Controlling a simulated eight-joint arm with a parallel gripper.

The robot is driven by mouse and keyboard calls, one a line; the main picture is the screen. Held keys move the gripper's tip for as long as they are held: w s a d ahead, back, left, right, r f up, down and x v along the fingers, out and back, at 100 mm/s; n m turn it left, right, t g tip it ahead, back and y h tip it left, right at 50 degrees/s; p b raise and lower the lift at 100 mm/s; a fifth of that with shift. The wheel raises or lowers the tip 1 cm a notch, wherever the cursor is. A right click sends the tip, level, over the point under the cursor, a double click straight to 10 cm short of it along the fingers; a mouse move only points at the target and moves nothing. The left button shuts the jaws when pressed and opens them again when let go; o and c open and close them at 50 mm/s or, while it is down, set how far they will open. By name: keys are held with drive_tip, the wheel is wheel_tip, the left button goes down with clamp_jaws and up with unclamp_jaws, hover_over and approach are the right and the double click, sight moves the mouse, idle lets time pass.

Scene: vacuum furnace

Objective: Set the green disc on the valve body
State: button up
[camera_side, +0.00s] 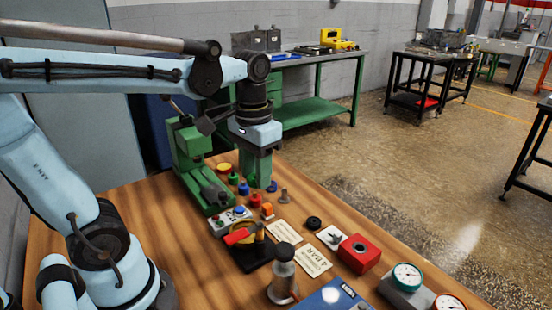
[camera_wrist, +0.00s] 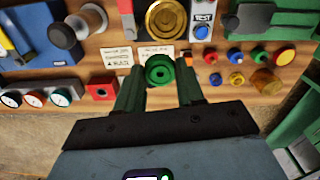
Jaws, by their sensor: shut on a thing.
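The green disc (camera_wrist: 159,71), a ring-like round piece with a dark centre, sits between the two green fingers of my gripper (camera_wrist: 160,78) in the wrist view. My gripper is shut on it. In the side view my gripper (camera_side: 258,182) points down over the bench near the coloured knobs, and I cannot make out the disc there. The likely valve body is a round brass piece (camera_wrist: 166,18) at the top of the wrist view, beyond the disc and apart from it. In the side view it shows as a yellow piece (camera_side: 250,228) partly hidden by a red lever.
A TEST button box (camera_side: 231,219), several coloured knobs (camera_wrist: 235,56) and a green machine (camera_side: 196,160) crowd the gripper's area. White label cards (camera_side: 312,262), a red block (camera_side: 359,254), a plunger-like post (camera_side: 284,272) and gauges (camera_side: 406,278) stand toward the front right.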

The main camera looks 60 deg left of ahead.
drive_tip(key=f, duration=0.2)
drive_tip(key=s+a+f, duration=0.1)
drive_tip(key=f, duration=0.2)
drive_tip(key=s+f, duration=0.1)
drive_tip(key=f, duration=0.2)
drive_tip(key=shift+s+a, duration=0.1)
drive_tip(key=shift+a, duration=0.05)
drive_tip(key=shift+f, duration=1.75)
drive_tip(key=shift+s+f, duration=0.1)
drive_tip(key=shift+f, duration=0.85)
drive_tip(key=o, duration=0.9)
drive_tip(key=shift+c, duration=0.8)
drive_tip(key=shift+o, duration=1)
drive_tip(key=shift+r, duration=0.15)
wheel_tip(320, 180, up, 7)
drive_tip(key=shift+r, duration=0.15)
